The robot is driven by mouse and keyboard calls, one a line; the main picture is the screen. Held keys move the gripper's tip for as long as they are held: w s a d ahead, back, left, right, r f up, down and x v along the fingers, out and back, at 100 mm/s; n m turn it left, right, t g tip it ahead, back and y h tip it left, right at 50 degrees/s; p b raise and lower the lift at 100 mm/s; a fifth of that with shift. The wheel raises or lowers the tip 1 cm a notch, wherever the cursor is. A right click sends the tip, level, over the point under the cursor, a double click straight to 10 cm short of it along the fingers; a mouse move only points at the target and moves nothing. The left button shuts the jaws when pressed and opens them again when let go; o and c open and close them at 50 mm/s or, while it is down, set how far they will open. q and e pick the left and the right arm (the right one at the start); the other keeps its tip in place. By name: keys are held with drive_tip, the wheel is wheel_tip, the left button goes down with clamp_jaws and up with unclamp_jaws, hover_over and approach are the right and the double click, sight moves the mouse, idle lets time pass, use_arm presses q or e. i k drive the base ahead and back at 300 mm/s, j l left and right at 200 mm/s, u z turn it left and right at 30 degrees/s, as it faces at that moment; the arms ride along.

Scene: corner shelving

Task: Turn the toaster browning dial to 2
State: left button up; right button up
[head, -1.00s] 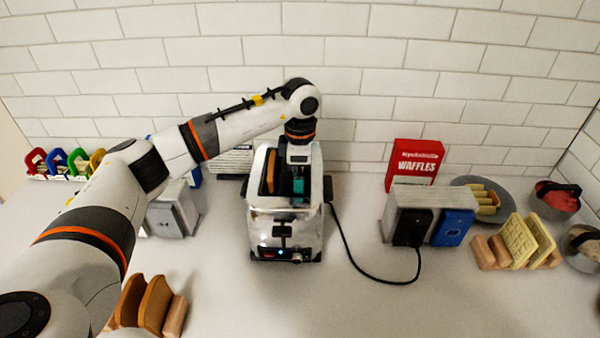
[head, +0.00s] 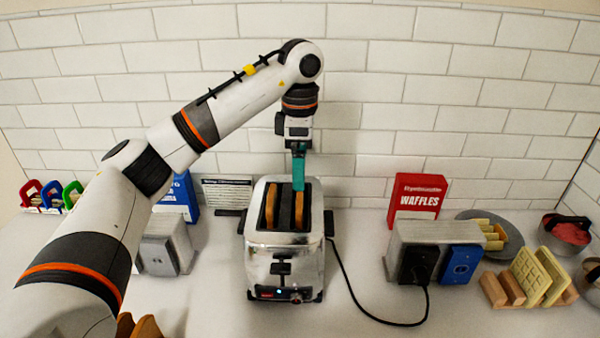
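The chrome toaster (head: 258,262) stands on the counter in the middle of the head view, its front towards me. A slice of bread (head: 270,207) sits in its left slot and another slice (head: 299,211) in its right slot. The lever (head: 281,268) is on the front. Below it are a small blue light and a small round dial (head: 297,297); the dial's setting is too small to read. My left gripper (head: 299,182) points down with teal fingers just above the right slot. Its fingers look edge-on, so their gap is hidden. My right gripper is out of view.
A black cord runs from the toaster to an outlet box (head: 434,231) on the right. A red waffle box (head: 417,196), a grey plate (head: 513,240) and a wooden rack with waffles (head: 538,275) stand at right. Coloured racks are far left. The counter before the toaster is clear.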

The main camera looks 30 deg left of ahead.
sight(296, 298)
drive_tip(key=k, duration=2)
